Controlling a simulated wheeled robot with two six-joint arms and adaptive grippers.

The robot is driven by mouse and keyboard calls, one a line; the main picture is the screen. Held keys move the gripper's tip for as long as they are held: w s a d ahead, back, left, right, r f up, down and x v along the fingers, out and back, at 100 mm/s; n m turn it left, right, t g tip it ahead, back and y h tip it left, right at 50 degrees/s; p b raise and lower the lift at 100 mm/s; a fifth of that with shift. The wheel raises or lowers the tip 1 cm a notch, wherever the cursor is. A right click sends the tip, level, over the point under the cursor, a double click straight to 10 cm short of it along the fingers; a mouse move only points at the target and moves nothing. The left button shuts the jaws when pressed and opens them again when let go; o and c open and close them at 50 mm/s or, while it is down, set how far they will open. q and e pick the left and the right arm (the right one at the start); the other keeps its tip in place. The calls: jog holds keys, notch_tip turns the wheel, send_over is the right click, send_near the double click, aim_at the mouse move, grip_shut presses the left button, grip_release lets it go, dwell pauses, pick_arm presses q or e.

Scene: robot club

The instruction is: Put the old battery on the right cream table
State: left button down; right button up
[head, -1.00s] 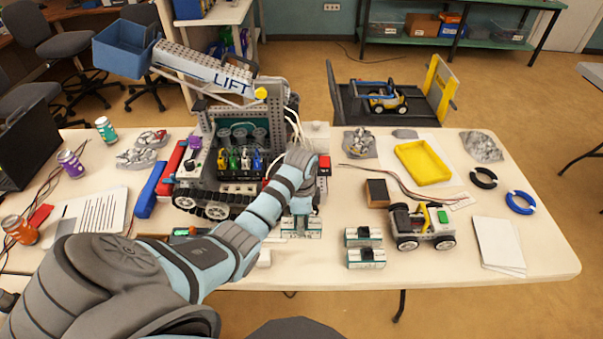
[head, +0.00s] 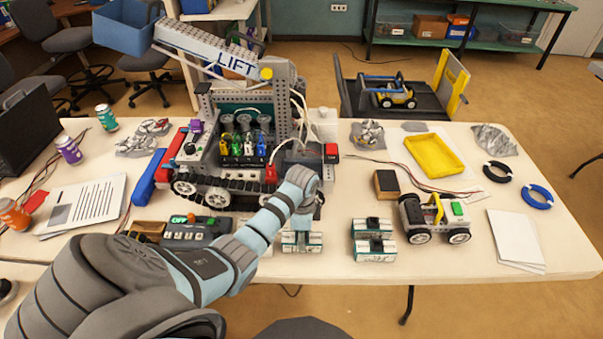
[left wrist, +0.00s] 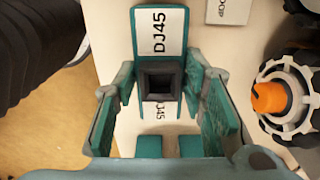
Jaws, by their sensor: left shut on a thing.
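A teal and white battery (head: 301,243) is at the front middle of the cream table (head: 480,268), below my left gripper (head: 302,222). In the left wrist view the battery (left wrist: 160,35) shows a white label reading DJ45 and a square black part between my left gripper's fingers (left wrist: 160,95). The gripper is shut on it. Whether the battery touches the table is not clear. Two similar batteries (head: 374,250) stand close to its right; which one is old cannot be told from looks. My right gripper is not in view.
A tracked robot with a LIFT arm (head: 228,62) stands behind my left arm. A small wheeled car (head: 435,219) is right of the batteries, with white papers (head: 515,238) beyond it. A control box (head: 190,232) lies left of the gripper. Bare table lies along the front right.

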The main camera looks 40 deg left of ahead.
pick_arm(q)
jog(key=shift+r, duration=0.1)
dwell(0.3)
jog(key=shift+f, duration=0.35)
jog(key=c, duration=0.9)
grip_release()
jog(key=shift+s, duration=0.1)
jog(key=shift+c, duration=0.2)
